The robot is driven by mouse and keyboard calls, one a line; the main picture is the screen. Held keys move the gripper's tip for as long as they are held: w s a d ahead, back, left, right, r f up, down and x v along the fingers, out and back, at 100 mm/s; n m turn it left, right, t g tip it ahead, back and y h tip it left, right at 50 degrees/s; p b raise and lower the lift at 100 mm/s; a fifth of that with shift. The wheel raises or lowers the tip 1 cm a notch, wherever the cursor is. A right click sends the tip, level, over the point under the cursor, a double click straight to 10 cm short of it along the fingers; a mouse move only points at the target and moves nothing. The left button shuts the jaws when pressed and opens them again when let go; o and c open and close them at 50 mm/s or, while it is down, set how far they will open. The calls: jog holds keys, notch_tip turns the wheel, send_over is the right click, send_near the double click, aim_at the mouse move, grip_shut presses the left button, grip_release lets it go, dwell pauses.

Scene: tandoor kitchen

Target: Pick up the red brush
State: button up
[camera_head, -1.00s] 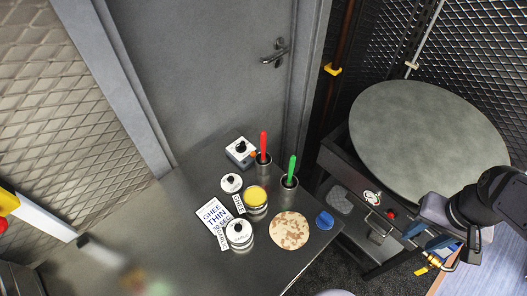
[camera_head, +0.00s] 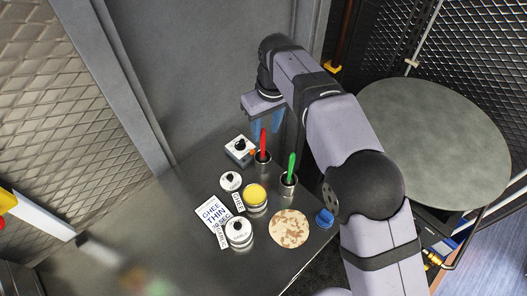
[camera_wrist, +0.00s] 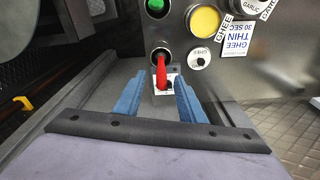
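The red brush (camera_head: 262,142) stands upright, handle up, in a metal cup (camera_head: 262,157) on the steel table. Its lower end is hidden in the cup. My gripper (camera_head: 265,130) is above the cup at the top of the red handle, its blue fingers pointing down. In the wrist view the gripper (camera_wrist: 160,80) is open, with the red handle (camera_wrist: 161,70) between its two fingers. A gap shows on each side, so the fingers look apart from it.
A green-handled brush (camera_head: 291,163) stands in a second cup beside it. A white timer-like box (camera_head: 240,150), a yellow ghee tin (camera_head: 255,194), a lidded tin (camera_head: 238,232) and a ghee sign (camera_head: 213,217) are close by. The door is behind.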

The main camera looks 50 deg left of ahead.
aim_at(262, 142)
jog(key=shift+a, duration=0.25)
jog(key=shift+a+f+p, duration=0.25)
jog(key=shift+f+p, duration=0.8)
jog(key=shift+f, duration=0.75)
jog(key=shift+a+f+p, duration=0.2)
jog(key=shift+f+p, duration=0.85)
jog(key=shift+f, duration=0.7)
jog(key=shift+c, duration=0.2)
grip_shut()
